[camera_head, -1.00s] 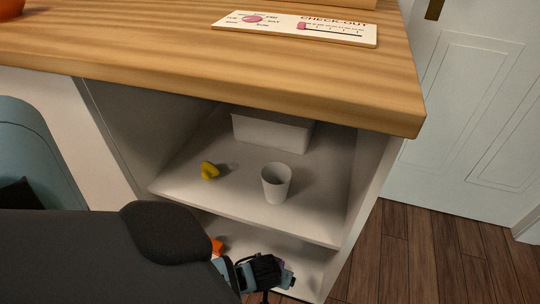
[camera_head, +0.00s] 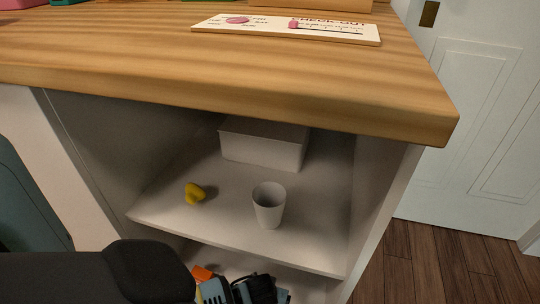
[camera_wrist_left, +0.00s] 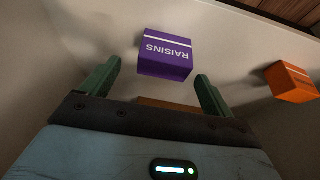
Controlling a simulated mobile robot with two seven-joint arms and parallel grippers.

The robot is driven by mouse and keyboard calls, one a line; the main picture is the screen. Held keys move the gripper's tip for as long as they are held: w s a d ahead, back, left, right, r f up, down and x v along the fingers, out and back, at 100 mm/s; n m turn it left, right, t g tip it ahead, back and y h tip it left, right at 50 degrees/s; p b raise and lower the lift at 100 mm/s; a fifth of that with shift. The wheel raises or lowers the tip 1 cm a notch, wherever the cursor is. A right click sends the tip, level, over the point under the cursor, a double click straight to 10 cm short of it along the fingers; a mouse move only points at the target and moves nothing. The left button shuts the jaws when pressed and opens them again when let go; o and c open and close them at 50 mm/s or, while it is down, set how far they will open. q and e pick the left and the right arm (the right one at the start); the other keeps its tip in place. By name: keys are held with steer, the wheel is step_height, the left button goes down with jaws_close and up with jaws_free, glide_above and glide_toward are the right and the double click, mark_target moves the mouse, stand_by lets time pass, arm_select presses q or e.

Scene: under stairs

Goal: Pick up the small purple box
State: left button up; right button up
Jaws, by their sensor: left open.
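The small purple box (camera_wrist_left: 166,54), labelled RAISINS, shows in the left wrist view just beyond and between my left fingertips, on a pale surface. My left gripper (camera_wrist_left: 157,78) is open, with one green finger on each side and nothing held. In the head view my left gripper (camera_head: 240,290) is low at the bottom edge, at the lower shelf of the white unit, partly cut off by the frame. The purple box cannot be made out in the head view. My right gripper is not in view.
An orange box (camera_wrist_left: 291,82) lies to the right of the purple box; an orange item (camera_head: 203,273) shows on the lower shelf. The upper shelf (camera_head: 315,245) holds a white cup (camera_head: 269,205), a yellow object (camera_head: 195,193) and a white box (camera_head: 264,146). A wooden countertop (camera_head: 240,75) overhangs them.

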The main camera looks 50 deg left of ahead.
arm_select(q)
steer(key=shift+a+f+b, duration=0.15)
steer(key=shift+f+b, duration=0.2)
steer(key=b+x, duration=0.3)
steer(key=x, duration=0.1)
steer(key=shift+a+f, duration=0.1)
steer(key=shift+a, duration=0.05)
steer(key=shift+f, duration=0.1)
steer(key=c, duration=1.1)
steer(key=shift+o, duration=0.2)
steer(key=shift+r, duration=0.2)
